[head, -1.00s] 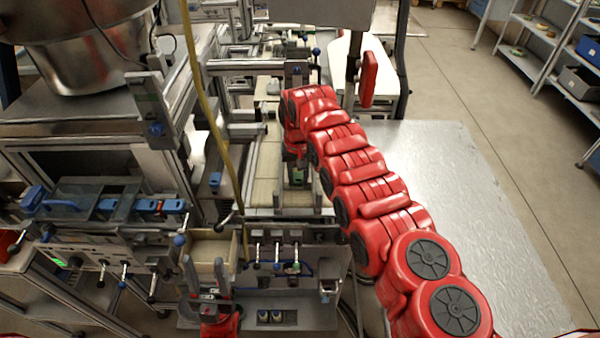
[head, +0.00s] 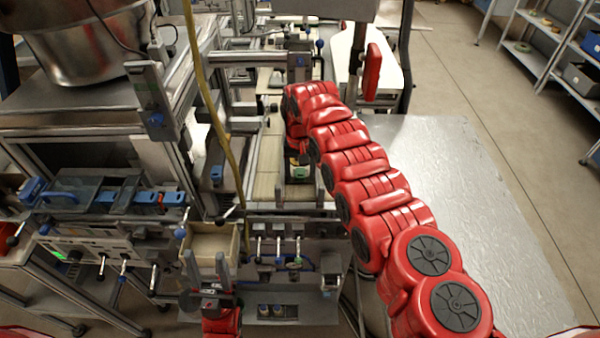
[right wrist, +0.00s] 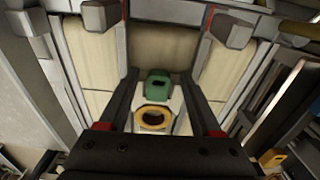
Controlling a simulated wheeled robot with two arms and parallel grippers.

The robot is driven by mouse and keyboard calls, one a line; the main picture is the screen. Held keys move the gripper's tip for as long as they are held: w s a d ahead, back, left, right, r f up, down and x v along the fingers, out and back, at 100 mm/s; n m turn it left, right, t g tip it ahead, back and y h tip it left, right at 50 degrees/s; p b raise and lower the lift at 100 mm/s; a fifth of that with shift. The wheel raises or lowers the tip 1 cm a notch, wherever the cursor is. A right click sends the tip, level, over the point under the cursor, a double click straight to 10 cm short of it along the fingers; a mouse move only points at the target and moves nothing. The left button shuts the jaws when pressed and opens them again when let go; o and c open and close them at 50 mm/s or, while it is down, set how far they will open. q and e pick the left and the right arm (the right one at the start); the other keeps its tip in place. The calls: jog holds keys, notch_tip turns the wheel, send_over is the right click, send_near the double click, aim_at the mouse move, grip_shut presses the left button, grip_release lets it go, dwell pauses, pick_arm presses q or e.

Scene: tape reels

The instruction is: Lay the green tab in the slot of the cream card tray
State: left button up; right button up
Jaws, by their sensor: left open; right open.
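In the head view a small green patch (head: 300,171) shows just below the right gripper (head: 297,157). The right gripper is open; I cannot tell whether it touches the tab. My left gripper (head: 205,260) is open and empty, pointing up in front of a cream open box (head: 213,243). I cannot tell whether this box is the card tray, and I see no slot.
A yellow ring (right wrist: 153,117) lies right beside the tab. Long cream panels (head: 267,165) between metal rails run under the right gripper. A yellow hose (head: 212,110) hangs left of it. A bare metal table (head: 460,210) is at the right. Levers and blue-handled parts crowd the left.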

aim_at(299, 177)
jog(key=shift+r, duration=0.2)
jog(key=shift+w+r+p, duration=0.1)
jog(key=shift+r+p, duration=0.4)
jog(key=shift+p, duration=0.15)
notch_tip(299, 177, up, 7)
jog(key=b, duration=0.4)
jog(key=shift+a, duration=0.1)
notch_tip(299, 177, up, 5)
jog(key=p, duration=0.3)
jog(key=shift+f, duration=0.1)
